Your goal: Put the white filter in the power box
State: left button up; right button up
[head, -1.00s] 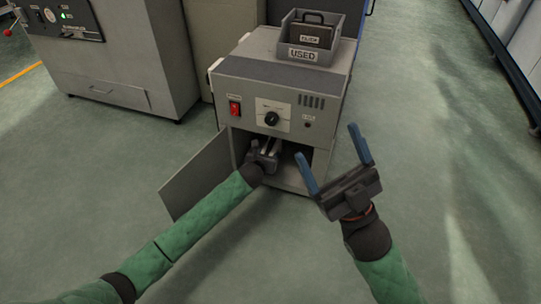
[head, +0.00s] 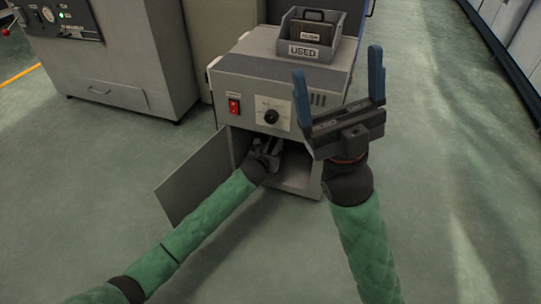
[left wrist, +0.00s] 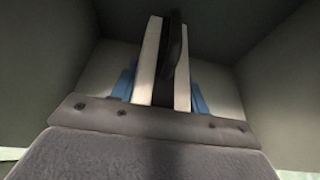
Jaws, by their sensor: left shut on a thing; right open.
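The power box (head: 292,92) is a grey cabinet with a red switch and a knob; its lower door (head: 195,180) stands open to the left. My left gripper (head: 266,152) reaches into the lower compartment and is mostly in shadow. In the left wrist view it is shut on the white filter (left wrist: 147,62), which shows as two pale edges with a dark part between them, flanked by the blue fingers. The compartment walls surround it; I cannot tell whether the filter is fully seated. My right gripper (head: 339,66) is open and empty, in front of the box's right side.
A grey tray marked USED (head: 304,51) sits on top of the box and holds a dark filter (head: 311,27) with a label and handle. A larger grey machine (head: 130,60) stands at the back left. The green floor on the right is clear.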

dwell(0.4)
pick_arm(q)
jog(key=o, duration=1.1)
